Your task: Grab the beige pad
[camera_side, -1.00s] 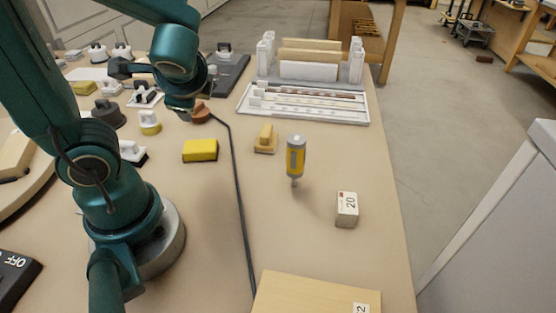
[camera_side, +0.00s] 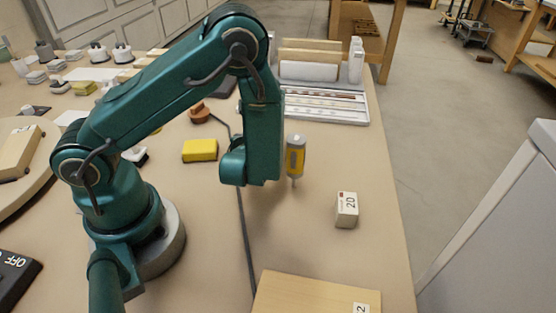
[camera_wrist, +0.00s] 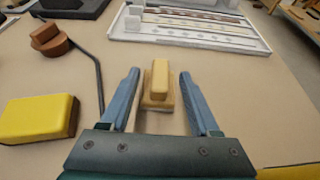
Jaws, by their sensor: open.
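The beige pad (camera_wrist: 158,87) is a small block with a raised grip on a flat base, lying on the bench. In the wrist view it sits centred between the two blue fingers of my gripper (camera_wrist: 160,85), which is open and empty. The fingers stand on either side of the pad with a gap to each; I cannot tell how far above the bench they are. In the side view my arm hides the pad and the gripper's fingertips.
A yellow block (camera_side: 200,150) and a brown knob (camera_side: 199,113) lie left of the pad. A cable (camera_side: 243,235) runs along the bench. A yellow-grey bottle-like tool (camera_side: 295,157) and a white "20" block (camera_side: 346,209) are on the right. A white tray (camera_wrist: 190,45) lies beyond.

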